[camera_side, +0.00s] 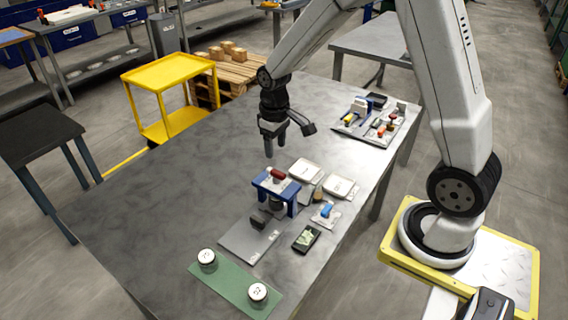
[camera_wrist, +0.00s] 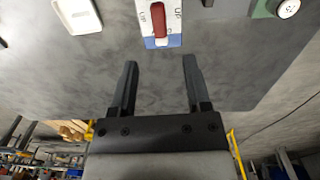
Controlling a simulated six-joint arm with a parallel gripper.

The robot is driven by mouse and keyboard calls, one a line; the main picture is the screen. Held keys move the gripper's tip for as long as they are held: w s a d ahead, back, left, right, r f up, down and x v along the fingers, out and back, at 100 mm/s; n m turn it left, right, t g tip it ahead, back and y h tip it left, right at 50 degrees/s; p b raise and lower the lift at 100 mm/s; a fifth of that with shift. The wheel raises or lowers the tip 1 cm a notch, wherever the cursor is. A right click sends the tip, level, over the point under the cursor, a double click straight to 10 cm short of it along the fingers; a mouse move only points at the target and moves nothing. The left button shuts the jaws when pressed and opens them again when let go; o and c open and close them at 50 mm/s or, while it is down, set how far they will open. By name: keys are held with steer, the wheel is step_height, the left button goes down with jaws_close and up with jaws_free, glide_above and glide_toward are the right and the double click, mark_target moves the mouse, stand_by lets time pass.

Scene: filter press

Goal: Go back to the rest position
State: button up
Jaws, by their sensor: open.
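My gripper (camera_side: 276,146) hangs over the metal table (camera_side: 165,200), behind the blue press (camera_side: 276,187), with its fingers apart and nothing between them. In the wrist view my gripper (camera_wrist: 160,62) also shows open and empty, with bare table beyond its fingers. The press has a red handle (camera_side: 278,174) on top. In the wrist view the red handle (camera_wrist: 158,20) lies on a white and blue plate marked "UP", ahead of the fingertips and apart from them.
Two white trays (camera_side: 306,170) sit right of the press. A dark-framed device (camera_side: 306,238) lies in front. Two round white-topped jars (camera_side: 207,257) stand on a green mat (camera_side: 232,283). A tool board (camera_side: 372,125) lies at the far right. The table's left half is clear.

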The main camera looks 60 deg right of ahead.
steer(key=s+a+t, duration=0.1)
steer(key=s+a, duration=0.2)
steer(key=s, duration=0.2)
steer(key=s+a+r+t, duration=0.1)
steer(key=s+a, duration=0.2)
steer(key=s, duration=0.3)
steer(key=shift+s+a+r+t, duration=0.15)
steer(key=shift+a+t, duration=0.05)
steer(key=shift+t, duration=0.1)
stand_by(1.6)
